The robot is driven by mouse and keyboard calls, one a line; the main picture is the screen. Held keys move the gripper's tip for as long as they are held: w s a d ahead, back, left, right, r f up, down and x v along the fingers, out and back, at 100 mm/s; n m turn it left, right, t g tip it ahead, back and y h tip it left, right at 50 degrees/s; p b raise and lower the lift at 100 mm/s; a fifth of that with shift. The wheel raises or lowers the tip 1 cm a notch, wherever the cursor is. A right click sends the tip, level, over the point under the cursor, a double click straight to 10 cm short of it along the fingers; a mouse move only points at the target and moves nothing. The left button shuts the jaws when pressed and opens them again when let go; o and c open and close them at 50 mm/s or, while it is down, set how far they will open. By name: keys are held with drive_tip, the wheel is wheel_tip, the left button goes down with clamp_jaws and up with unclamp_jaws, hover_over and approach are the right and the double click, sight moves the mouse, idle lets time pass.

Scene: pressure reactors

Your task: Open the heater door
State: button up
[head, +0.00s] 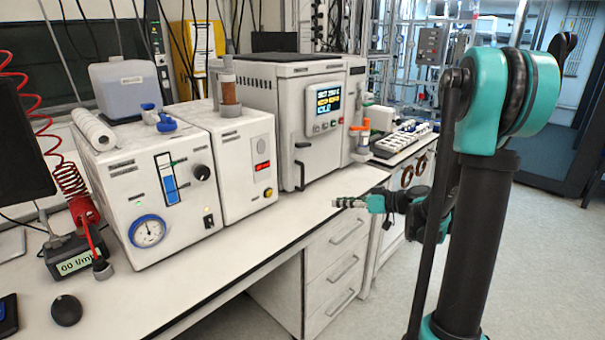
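The heater (320,100) is a large white box with a lit display, standing at the back of the bench. Its door (288,140) looks closed, with a dark vertical handle (300,175) low on the front. My gripper (342,203) points left, a little in front of and to the right of the handle, apart from it and near the bench's front edge. The gripper is small and seen from the side, so I cannot tell whether its fingers are open or shut. I see nothing held in it.
White instrument boxes (150,190) with a gauge and knobs stand left of the heater. A black mouse (66,310) lies at the bench's front left. The bench top (270,235) in front of the instruments is clear. Drawers (345,265) are below. Open floor (540,270) lies at right.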

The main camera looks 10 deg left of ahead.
drive_tip(key=w+d+r+n+t+y, duration=0.1)
drive_tip(key=w+r+n+t+y, duration=0.15)
drive_tip(key=w, duration=0.35)
hover_over(303, 187)
drive_tip(key=shift+w+a+r+g+y, duration=0.1)
drive_tip(key=shift+w+r+g+y, duration=0.25)
drive_tip(key=shift+w+y, duration=0.1)
clamp_jaws()
